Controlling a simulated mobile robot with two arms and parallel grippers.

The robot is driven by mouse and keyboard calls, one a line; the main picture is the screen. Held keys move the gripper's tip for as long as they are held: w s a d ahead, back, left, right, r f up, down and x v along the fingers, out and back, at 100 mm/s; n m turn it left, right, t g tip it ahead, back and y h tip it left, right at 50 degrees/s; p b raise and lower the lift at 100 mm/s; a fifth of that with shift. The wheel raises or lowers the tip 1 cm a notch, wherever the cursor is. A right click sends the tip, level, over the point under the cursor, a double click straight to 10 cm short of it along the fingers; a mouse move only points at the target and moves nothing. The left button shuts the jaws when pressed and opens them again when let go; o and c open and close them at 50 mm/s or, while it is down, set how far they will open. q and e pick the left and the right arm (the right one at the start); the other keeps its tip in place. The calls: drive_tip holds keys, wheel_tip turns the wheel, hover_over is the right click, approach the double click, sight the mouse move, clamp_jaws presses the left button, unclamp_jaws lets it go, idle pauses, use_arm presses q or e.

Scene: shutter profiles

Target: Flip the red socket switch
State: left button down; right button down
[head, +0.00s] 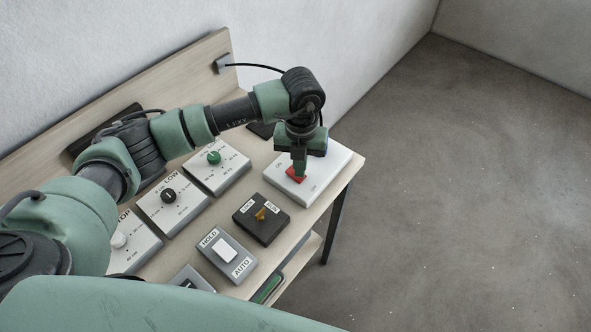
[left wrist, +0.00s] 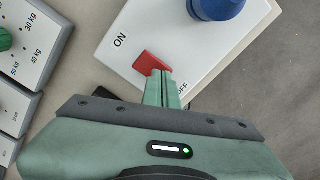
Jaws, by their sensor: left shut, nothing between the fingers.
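The red socket switch (head: 297,174) sits on a white socket box (head: 334,168) at the far right end of the table. In the left wrist view the red switch (left wrist: 150,63) shows between the ON and OFF markings of the box (left wrist: 178,40). My left gripper (head: 299,176) points down with its fingertips at the switch. The fingers are shut with nothing between them. In the wrist view the fingertips (left wrist: 161,73) overlap the switch's edge on the OFF side; I cannot tell if they touch. A blue round plug (left wrist: 217,8) stands on the box in the wrist view. My right gripper is not in view.
A black box with an orange toggle (head: 261,214), a grey HOLD/AUTO switch (head: 226,251) and several white dial boxes, one with a green knob (head: 214,157), stand nearby on the wooden table (head: 320,207). The back board (head: 190,70) rises behind. The floor at right is clear.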

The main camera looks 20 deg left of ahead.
use_arm(q)
drive_tip(key=shift+r+p, duration=1.55)
drive_tip(key=shift+r, duration=1.55)
drive_tip(key=shift+f, duration=0.1)
